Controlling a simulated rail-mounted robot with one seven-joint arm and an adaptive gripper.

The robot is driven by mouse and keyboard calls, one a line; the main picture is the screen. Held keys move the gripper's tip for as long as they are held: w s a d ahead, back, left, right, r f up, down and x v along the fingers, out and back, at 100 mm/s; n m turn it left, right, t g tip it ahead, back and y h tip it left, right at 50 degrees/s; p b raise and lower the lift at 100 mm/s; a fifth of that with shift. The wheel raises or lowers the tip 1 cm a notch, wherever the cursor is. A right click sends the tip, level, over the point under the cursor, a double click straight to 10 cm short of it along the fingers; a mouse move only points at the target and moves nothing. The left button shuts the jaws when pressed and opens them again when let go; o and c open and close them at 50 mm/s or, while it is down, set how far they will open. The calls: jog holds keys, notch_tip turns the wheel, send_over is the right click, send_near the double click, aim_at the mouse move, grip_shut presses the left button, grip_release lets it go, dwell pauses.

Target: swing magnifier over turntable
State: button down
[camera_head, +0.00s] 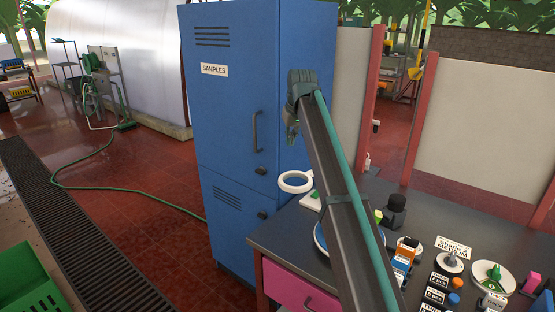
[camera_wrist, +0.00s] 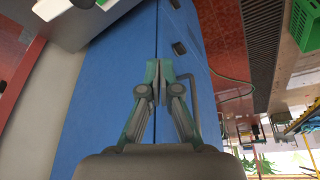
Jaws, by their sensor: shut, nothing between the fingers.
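The magnifier, a white ring (camera_head: 295,181), stands at the table's back left corner, near a white and green base (camera_head: 312,200). The turntable seems to be the round blue-rimmed disc (camera_head: 319,238) on the table, mostly hidden behind my arm. In the head view, my gripper (camera_head: 291,133) is raised in front of the blue cabinet, above the magnifier and apart from it. In the wrist view my gripper (camera_wrist: 154,83) shows its fingertips together and empty against the blue cabinet. The magnifier and turntable cannot be made out in the wrist view.
The tall blue cabinet (camera_head: 231,100) labelled SAMPLES stands directly behind the table's left end.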

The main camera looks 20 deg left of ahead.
aim_at(310, 172)
notch_tip(310, 172, down, 10)
jog(key=d+m+p, duration=0.1)
jog(key=p, duration=0.3)
jog(key=shift+s+r, duration=0.2)
jog(key=shift+s, duration=0.15)
jog(key=shift+s+d, duration=0.1)
jog(key=shift+s, duration=0.05)
dwell(0.3)
